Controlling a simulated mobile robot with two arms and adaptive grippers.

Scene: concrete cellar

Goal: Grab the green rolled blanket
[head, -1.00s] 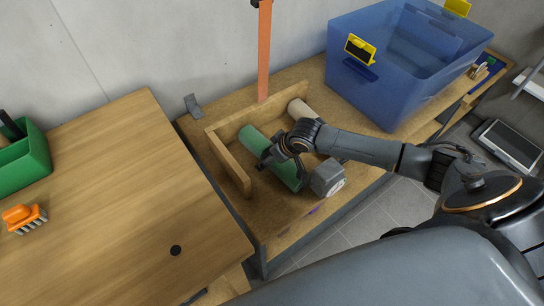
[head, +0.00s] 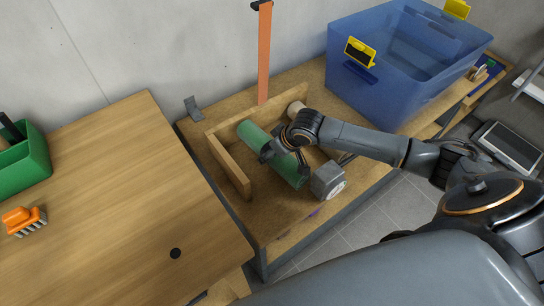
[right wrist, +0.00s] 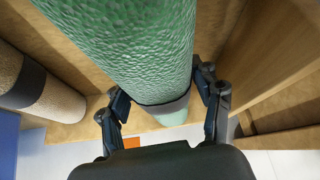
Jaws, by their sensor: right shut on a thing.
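The green rolled blanket (head: 253,132) lies slantwise over the wooden bench with low wooden boards behind and to its left. My right gripper (head: 284,160) reaches over it from the right, with fingers on both sides of the roll. In the right wrist view the green roll (right wrist: 130,40) runs between the fingers of my right gripper (right wrist: 163,97), which is shut on it. A dark band circles the roll near its lower end. The gripper hides part of the roll in the head view. My left gripper is not in view.
A beige roll (head: 296,108) with a dark band (right wrist: 25,88) lies beside the blanket. A grey block-shaped object (head: 328,180) stands close to its near end. A blue bin (head: 385,85) is at the right. A wooden table (head: 110,200) stands left, its middle mostly clear.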

